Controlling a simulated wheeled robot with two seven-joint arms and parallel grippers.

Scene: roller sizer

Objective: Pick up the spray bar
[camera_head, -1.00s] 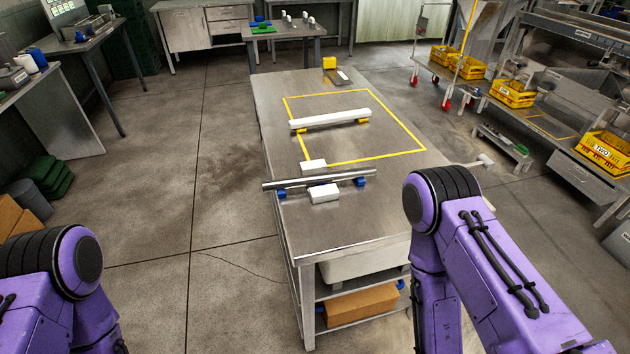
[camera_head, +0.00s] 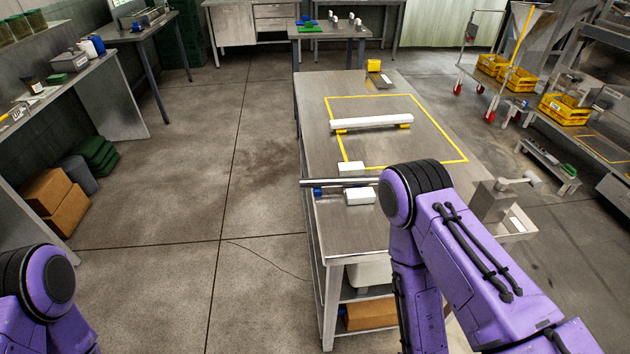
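A shiny metal bar (camera_head: 332,183) lies across the near part of the steel table (camera_head: 345,238) on blue supports (camera_head: 320,192). Its right end is hidden behind my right arm. A white bar (camera_head: 372,122) lies farther back on yellow supports (camera_head: 405,126), inside a yellow outline on the tabletop. I cannot tell for sure which is the spray bar; the metal tube looks likelier. Only the purple links of my arms show, at lower left and lower right. Neither gripper is in view, and nothing in view is held.
White blocks (camera_head: 360,197) sit beside the metal bar. A cardboard box (camera_head: 368,315) is on the table's lower shelf. Open floor lies left of the table. Cardboard boxes (camera_head: 48,190) stand at the left, a cart with yellow crates (camera_head: 566,108) at the right.

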